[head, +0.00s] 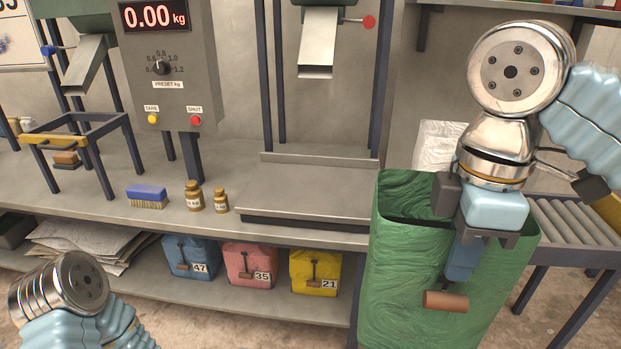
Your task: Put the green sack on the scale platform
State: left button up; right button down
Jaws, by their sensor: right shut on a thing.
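The green sack (425,285) is large and open-topped and hangs in front of the bench at the right. My right gripper (470,215) is over its near rim, shut on the sack. A blue strap with a wooden toggle (446,301) hangs below the gripper in front of the sack. The scale platform (305,200) is a bare, flat grey plate on the bench, left of the sack and apart from it in the picture. The sack's bottom runs out of frame. My left arm's wrist shows at the lower left, but its gripper is out of view.
A metal spout (318,45) hangs above the platform between dark posts. The display (154,16) reads 0.00 kg. Small brown bottles (194,197) and a brush (147,195) stand left of the platform. A roller conveyor (575,222) is at right; blue, pink and yellow sacks sit below.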

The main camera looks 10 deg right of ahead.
aim_at(312, 185)
jog(key=i, duration=1.25)
